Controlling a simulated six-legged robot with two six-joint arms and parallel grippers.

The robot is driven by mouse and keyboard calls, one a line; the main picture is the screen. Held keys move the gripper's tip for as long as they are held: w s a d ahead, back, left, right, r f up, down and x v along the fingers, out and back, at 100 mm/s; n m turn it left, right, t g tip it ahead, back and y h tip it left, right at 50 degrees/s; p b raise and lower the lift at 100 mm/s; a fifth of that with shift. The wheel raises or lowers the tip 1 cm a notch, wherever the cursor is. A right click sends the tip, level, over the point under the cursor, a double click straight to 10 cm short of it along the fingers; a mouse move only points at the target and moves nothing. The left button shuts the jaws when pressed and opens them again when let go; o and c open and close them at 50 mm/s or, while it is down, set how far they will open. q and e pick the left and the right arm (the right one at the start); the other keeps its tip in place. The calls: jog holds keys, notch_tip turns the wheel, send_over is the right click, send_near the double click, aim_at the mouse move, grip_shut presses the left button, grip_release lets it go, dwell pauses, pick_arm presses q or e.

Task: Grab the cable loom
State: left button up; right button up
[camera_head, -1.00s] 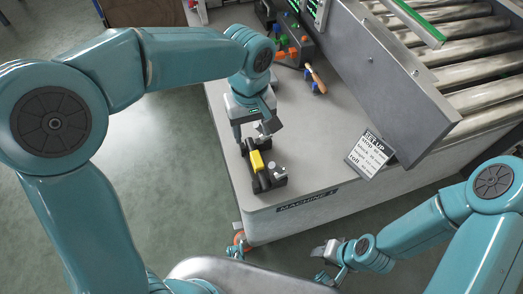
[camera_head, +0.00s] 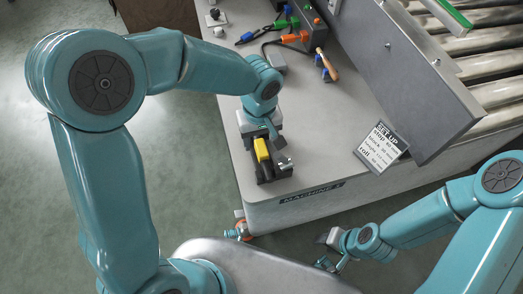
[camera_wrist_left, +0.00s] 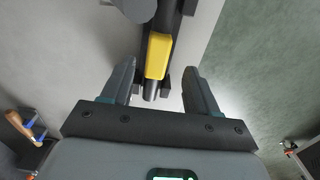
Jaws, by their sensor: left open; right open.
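A black cable loom (camera_head: 266,40) with green, orange and blue ends lies on the grey machine top in the head view, beyond my left gripper. My left gripper (camera_head: 263,138) is open and points down over a black fixture (camera_head: 264,174) with a yellow block (camera_head: 262,149), near the machine's front-left corner. In the left wrist view the yellow block (camera_wrist_left: 158,57) shows between the open fingers, with nothing gripped. The loom is not clear in that view. My right gripper (camera_head: 322,250) is open, low in front of the machine, away from everything.
A dark box (camera_head: 297,39) with plugs and an orange-handled tool (camera_head: 327,63) on blue rests stand behind the gripper. A set-up card (camera_head: 382,146) leans near a tall grey panel (camera_head: 415,75). Rollers (camera_head: 480,40) lie beyond. The middle of the top is clear.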

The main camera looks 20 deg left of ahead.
aim_at(261, 147)
pick_arm(q)
jog(key=f+b, duration=0.1)
jog(key=f, duration=0.3)
jog(key=shift+d+f, duration=0.2)
jog(key=c, duration=1.1)
jog(key=shift+r, duration=0.1)
